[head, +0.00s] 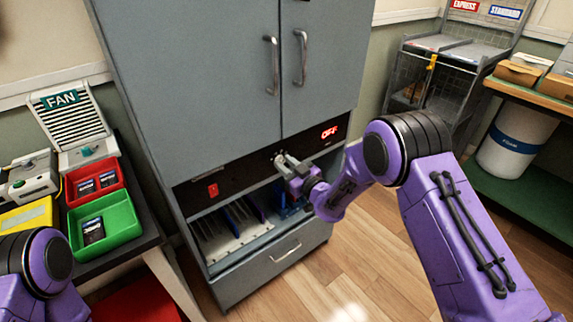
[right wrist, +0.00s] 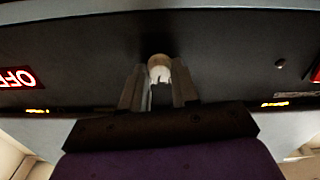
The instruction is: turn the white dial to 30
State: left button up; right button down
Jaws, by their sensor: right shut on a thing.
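The white dial (right wrist: 160,68) sits on the dark control panel, between the two fingers of my right gripper (right wrist: 152,93) in the right wrist view. In the head view my right gripper (head: 286,163) reaches the black panel (head: 240,176) of the grey cabinet and is shut on the dial, which it mostly covers there. No number or scale around the dial can be read. A red lit display (head: 329,133) to the right of the dial reads OFF. My left gripper is out of view; only part of my left arm shows at the lower left.
A red switch (head: 213,190) is on the panel left of the dial. Below is an open bay with a slotted rack (head: 225,240). A green tray (head: 103,222), a red tray (head: 95,183) and a fan unit (head: 72,118) stand on the left table.

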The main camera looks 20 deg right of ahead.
jog(key=shift+m, duration=0.6)
jog(key=c, duration=0.8)
grip_release()
jog(key=shift+c, duration=0.2)
jog(key=shift+s, duration=0.1)
jog(key=b+v, duration=0.1)
jog(key=v, duration=0.9)
jog(key=shift+s, duration=0.15)
jog(key=shift+d+m, duration=0.1)
jog(key=shift+m, duration=0.2)
